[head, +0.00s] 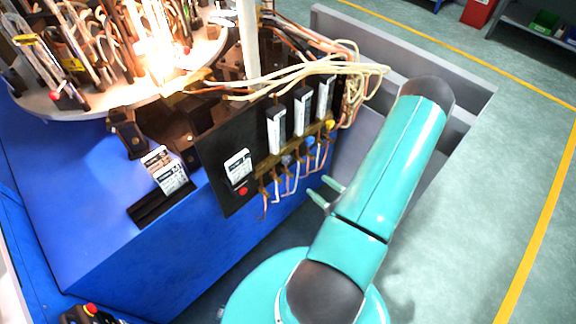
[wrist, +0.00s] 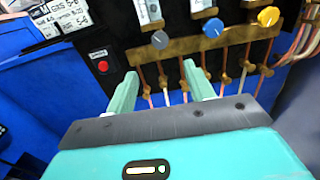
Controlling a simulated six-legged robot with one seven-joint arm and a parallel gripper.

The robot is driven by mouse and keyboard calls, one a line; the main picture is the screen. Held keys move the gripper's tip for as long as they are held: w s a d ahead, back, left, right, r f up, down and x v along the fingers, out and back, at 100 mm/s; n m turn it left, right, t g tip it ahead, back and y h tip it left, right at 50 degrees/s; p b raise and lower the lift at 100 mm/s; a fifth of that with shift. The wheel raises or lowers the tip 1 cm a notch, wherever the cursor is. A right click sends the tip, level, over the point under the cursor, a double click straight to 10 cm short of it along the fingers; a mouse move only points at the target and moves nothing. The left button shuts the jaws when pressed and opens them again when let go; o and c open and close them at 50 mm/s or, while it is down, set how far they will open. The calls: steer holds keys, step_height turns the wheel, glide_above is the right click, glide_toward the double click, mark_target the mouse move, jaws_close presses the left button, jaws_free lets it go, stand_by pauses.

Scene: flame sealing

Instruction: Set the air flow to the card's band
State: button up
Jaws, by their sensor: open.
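My gripper (head: 319,187) is open and empty, its two teal fingers pointing at the black panel (head: 217,152), apart from it. In the wrist view my gripper (wrist: 160,70) sits below a grey knob (wrist: 160,40); a blue knob (wrist: 213,27) and a yellow knob (wrist: 268,16) follow to its right. The knobs sit on a brass manifold (wrist: 188,45), beneath white flowmeter tubes (head: 303,110). Which knob is air, and the meter readings, I cannot tell. The printed card (head: 165,170) stands in a black holder left of the panel; its small print is only partly legible.
A red button (wrist: 102,67) is on the panel's left. Copper tubes (head: 297,175) hang below the manifold, and pale hoses (head: 300,72) run above. A round table (head: 105,100) with glassware and a bright flame is at upper left. Open floor (head: 480,200) lies right.

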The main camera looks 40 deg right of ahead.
mark_target(289, 161)
steer(key=w, duration=1.3)
steer(key=shift+w+a+r, duration=0.1)
steer(key=shift+w, duration=0.15)
steer(key=c, duration=0.9)
steer(key=shift+c, duration=0.2)
